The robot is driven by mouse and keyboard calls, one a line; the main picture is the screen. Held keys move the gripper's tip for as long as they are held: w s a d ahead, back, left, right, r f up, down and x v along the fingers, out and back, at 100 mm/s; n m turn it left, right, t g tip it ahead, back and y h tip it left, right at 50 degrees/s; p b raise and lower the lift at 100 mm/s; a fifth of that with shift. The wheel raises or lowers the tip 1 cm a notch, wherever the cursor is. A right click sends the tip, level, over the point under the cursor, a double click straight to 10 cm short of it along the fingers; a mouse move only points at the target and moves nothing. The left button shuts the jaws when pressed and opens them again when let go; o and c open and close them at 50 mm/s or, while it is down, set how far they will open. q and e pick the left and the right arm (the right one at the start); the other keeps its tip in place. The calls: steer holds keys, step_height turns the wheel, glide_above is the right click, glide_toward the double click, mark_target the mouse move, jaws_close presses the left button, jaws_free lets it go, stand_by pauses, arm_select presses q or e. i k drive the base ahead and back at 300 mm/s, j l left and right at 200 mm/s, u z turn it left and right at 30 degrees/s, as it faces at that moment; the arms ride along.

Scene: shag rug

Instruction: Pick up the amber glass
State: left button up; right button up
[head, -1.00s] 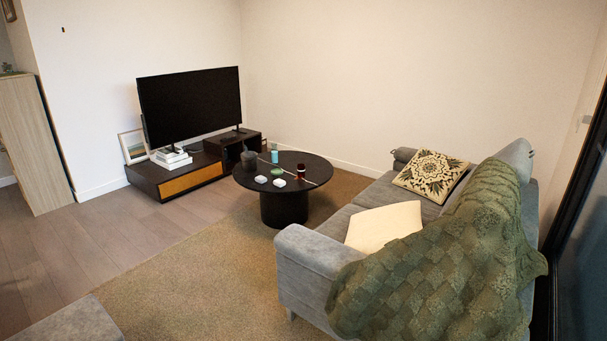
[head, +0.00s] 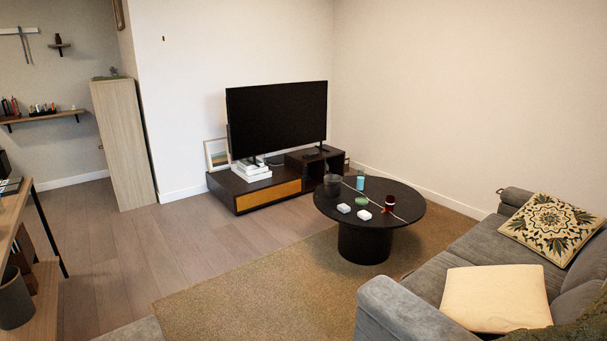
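A small dark red-brown glass (head: 390,202), likely the amber glass, stands on the right half of the round black coffee table (head: 410,213). It is small and far off, so its details are hard to tell. A light blue cup (head: 360,183), a dark grey pot (head: 333,185), a green item (head: 363,200) and two small white items (head: 344,208) (head: 364,215) share the tabletop. A thin stick-like thing lies across it. Neither of my grippers is in view.
A grey sofa (head: 388,310) with cushions stands at the right, close to the table. A low TV stand (head: 268,193) is behind the table at the left. The tan rug (head: 250,285) and wood floor (head: 150,250) in front are clear. A desk (head: 12,215) stands at the far left.

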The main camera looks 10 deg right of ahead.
mark_target(389, 202)
steer(key=i+u, duration=0.1)
steer(key=i, duration=2.35)
steer(key=i+z, duration=0.3)
steer(key=i, duration=0.25)
steer(key=i+z, duration=0.3)
steer(key=i, duration=0.25)
steer(key=i+j+z, duration=0.3)
steer(key=i, duration=0.2)
steer(key=i+l+z, duration=0.15)
steer(key=i+z, duration=0.15)
steer(key=i, duration=0.2)
steer(key=i+z, duration=0.3)
steer(key=i, duration=0.2)
